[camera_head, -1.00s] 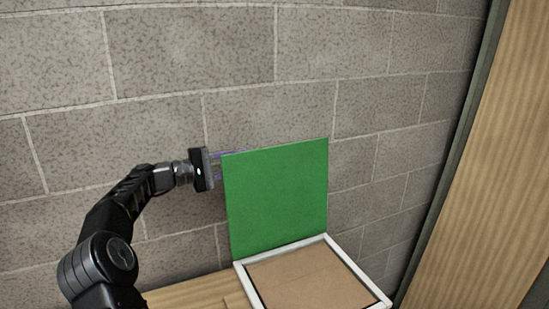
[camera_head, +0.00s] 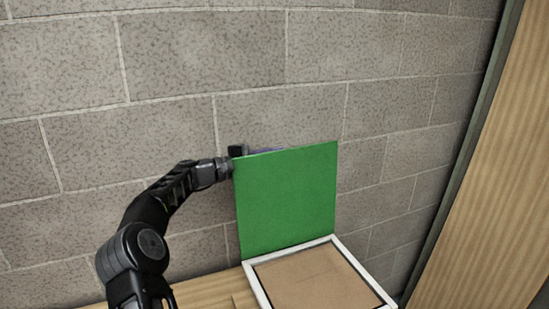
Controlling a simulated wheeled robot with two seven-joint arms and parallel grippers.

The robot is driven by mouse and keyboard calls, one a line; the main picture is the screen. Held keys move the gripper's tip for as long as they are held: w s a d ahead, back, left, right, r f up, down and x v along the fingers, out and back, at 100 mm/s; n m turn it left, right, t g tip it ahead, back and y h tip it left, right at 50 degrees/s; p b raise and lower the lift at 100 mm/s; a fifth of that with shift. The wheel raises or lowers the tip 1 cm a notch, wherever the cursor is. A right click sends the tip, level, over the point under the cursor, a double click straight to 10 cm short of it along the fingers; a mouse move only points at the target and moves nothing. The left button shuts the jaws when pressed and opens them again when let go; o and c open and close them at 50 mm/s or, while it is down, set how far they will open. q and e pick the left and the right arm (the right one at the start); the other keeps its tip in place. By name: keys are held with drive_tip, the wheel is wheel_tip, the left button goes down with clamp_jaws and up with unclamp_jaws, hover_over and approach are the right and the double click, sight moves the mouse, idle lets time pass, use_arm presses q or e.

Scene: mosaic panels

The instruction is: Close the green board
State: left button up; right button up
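The green board (camera_head: 287,200) stands upright at the back edge of a white-framed panel (camera_head: 259,287) with a brown inside. My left gripper (camera_head: 262,150) is behind the board's upper left part. Only its black body at the board's left corner and a thin bluish strip of finger above the top edge show. The board hides the rest, so I cannot tell whether it is open or touching the board. My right gripper is not in view.
The panel rests on a wooden surface (camera_head: 210,290). A grey block wall (camera_head: 160,60) stands close behind the board. A wooden upright panel (camera_head: 480,200) with a dark edge is at the right. The space in front of the board is clear.

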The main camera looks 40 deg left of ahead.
use_arm(q)
clamp_jaws()
idle(0.3)
idle(1.1)
